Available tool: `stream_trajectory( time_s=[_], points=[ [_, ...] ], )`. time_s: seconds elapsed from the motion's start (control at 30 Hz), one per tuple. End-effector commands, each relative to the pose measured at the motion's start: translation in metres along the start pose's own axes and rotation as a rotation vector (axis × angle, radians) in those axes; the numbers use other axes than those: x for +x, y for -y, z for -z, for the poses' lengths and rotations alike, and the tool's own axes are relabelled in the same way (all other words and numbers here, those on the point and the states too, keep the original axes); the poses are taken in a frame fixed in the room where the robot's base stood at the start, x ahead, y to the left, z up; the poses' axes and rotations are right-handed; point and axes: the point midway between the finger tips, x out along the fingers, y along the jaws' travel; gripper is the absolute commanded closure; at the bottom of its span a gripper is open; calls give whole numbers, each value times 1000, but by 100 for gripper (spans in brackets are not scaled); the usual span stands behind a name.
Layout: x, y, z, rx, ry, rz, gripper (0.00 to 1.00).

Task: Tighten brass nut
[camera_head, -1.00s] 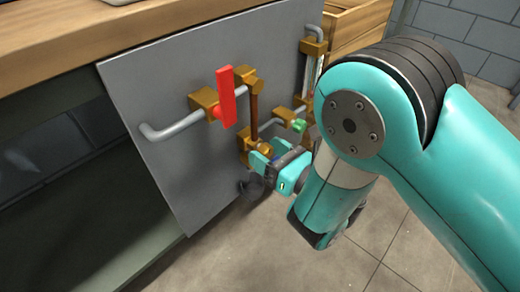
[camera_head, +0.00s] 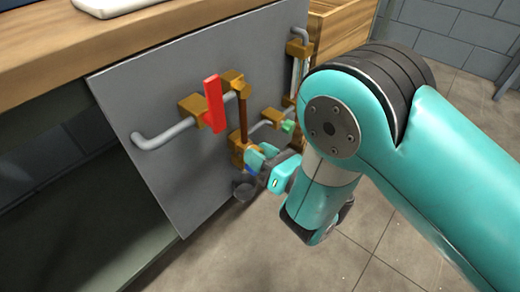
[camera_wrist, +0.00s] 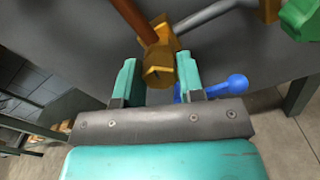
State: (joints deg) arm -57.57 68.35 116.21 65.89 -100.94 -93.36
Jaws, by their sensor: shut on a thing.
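The brass nut (camera_wrist: 159,76) sits on the brass fitting at the lower end of a copper pipe (camera_wrist: 134,18) in the wrist view. My gripper (camera_wrist: 157,80) has its two teal fingers on either side of the nut and is shut on it. In the head view my gripper (camera_head: 262,160) is at the lower end of the copper pipe (camera_head: 243,115), and its fingers and wrist largely hide the nut.
A red lever (camera_head: 213,104) stands out from the grey panel (camera_head: 165,95) above left of my gripper. A green handle (camera_head: 288,126) is close on the right. A blue ball-ended lever (camera_wrist: 236,83) lies just beside the right finger. Open floor (camera_head: 385,240) is at the lower right.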

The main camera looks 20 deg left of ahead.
Motion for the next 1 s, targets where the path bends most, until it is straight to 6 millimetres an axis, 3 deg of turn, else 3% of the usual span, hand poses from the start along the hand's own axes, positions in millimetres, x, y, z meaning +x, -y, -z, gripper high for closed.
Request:
stream_trajectory(
  time_s=[1.0],
  points=[
    [1, 0, -3, 959, 3, -2, 88]
  ],
)
